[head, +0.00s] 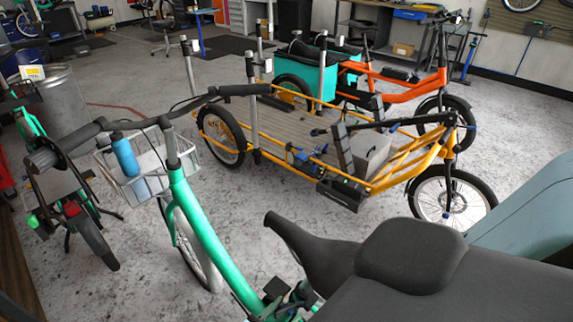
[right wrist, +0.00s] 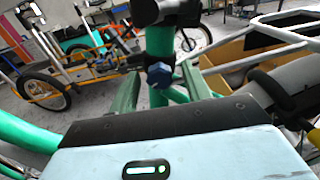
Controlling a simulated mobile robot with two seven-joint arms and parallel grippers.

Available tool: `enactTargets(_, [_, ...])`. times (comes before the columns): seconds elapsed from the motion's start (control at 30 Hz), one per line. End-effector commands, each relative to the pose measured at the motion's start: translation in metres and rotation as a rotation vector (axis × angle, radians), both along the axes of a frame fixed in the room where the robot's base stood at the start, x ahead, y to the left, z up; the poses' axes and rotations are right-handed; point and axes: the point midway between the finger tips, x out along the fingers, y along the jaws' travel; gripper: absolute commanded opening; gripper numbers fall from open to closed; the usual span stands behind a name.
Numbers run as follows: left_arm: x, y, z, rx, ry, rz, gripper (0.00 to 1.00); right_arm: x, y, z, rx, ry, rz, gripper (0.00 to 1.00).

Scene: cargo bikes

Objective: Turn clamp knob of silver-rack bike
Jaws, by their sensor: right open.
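A green bike (head: 205,222) stands in front, with a black saddle (head: 315,250) at the bottom of the head view. In the right wrist view its upright green tube (right wrist: 159,45) carries a dark clamp with a blue knob (right wrist: 160,76). My right gripper (right wrist: 157,82) is open, its two green fingers on either side of the tube just below the knob. Whether they touch the knob I cannot tell. A silver rack (right wrist: 262,38) shows at the right of the wrist view. In the head view the saddle largely hides the clamp. My left gripper does not show.
A white basket (head: 150,183) with a blue bottle (head: 125,153) is at the green bike's front. A yellow cargo bike (head: 385,178) stands behind, with an orange bike (head: 395,88) beyond it. Another bike (head: 85,225) is at left. The grey floor between them is clear.

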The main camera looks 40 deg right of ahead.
Motion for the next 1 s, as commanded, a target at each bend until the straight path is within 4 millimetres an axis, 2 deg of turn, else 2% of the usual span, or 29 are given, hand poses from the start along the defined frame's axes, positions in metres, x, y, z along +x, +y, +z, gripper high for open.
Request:
enactTargets(0.17, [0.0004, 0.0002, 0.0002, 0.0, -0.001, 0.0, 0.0, 0.0003, 0.0002, 0.0003, 0.0, -0.001, 0.0, 0.48])
enactTargets(0.5, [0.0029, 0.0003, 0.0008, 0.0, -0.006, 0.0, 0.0, 0.0001, -0.0001, 0.0001, 0.0, 0.0, 0.0, 0.04])
enactTargets(0.77, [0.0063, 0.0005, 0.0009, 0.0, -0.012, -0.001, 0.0, -0.0001, -0.0003, -0.0001, 0.002, -0.029, 0.0, 0.04])
enactTargets(1.0, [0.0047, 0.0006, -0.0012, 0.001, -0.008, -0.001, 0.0, -0.0001, -0.0003, -0.0004, 0.012, -0.154, 0.0, 0.04])
